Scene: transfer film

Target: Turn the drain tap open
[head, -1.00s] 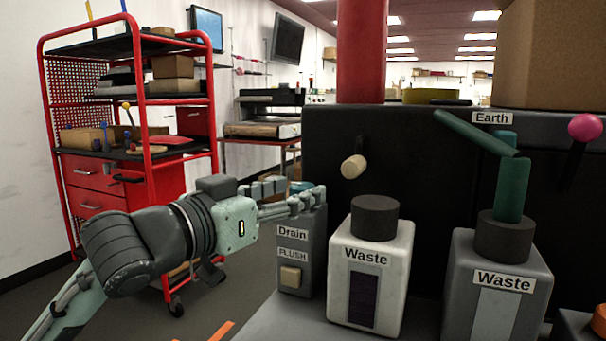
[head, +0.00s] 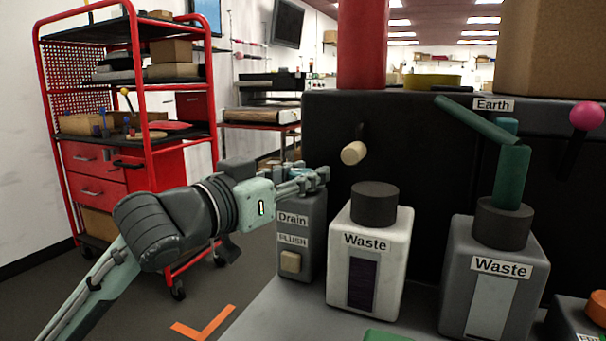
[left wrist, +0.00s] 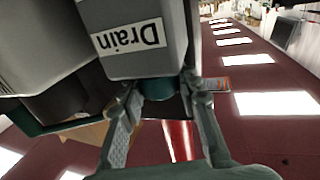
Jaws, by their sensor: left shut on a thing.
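The drain tap is a teal knob on top of the grey box labelled "Drain" (head: 299,240). In the left wrist view the teal tap (left wrist: 158,88) shows between the fingers, against the upside-down Drain box (left wrist: 145,55). My left gripper (head: 318,176) reaches in from the left above the box and is shut on the tap; it also shows in the left wrist view (left wrist: 166,96). The fingers hide most of the tap in the head view, so its turn angle is unclear. My right gripper is not in view.
A white Waste container (head: 368,255) stands close right of the Drain box, and a grey Waste container (head: 492,285) farther right. A cream-knobbed lever (head: 354,152) projects from the black machine (head: 420,140) behind. A red trolley (head: 150,130) stands at left, with open floor before it.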

